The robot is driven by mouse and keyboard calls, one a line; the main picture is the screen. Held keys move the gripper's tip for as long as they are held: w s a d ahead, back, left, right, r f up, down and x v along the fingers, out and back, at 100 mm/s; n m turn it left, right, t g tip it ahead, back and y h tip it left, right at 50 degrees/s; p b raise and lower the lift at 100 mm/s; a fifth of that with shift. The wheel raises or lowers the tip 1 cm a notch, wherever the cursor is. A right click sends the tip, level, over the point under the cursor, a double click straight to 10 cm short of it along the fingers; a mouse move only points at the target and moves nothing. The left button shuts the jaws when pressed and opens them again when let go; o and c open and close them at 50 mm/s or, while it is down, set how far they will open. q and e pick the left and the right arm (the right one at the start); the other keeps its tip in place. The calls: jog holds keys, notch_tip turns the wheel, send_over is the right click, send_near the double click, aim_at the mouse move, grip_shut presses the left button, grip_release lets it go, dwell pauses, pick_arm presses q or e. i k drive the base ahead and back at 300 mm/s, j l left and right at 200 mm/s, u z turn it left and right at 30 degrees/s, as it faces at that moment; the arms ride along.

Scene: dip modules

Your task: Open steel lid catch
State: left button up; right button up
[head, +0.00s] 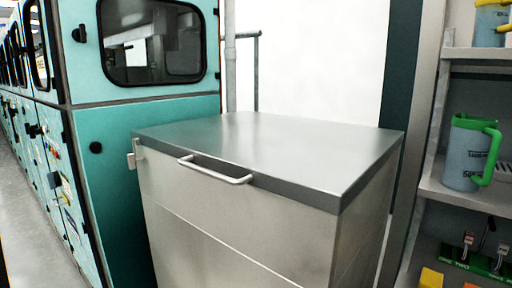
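A steel box with a flat grey lid (270,145) stands in the middle of the head view, and the lid lies flat on the box body (230,225). A pale bar handle (215,172) is fixed along the lid's front edge. A small light metal catch (135,155) sits at the front left corner, at the seam between lid and body. It is too small to tell whether it is fastened. Neither of my grippers is in view.
Teal machine cabinets (150,140) with dark windows stand close on the left. Shelves on the right hold a jug with a green handle (467,155) and several small items. Grey floor (40,235) is clear at the far left. A grey pipe (231,60) rises behind the box.

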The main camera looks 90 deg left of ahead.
aim_at(132, 158)
jog(key=u, duration=3.6)
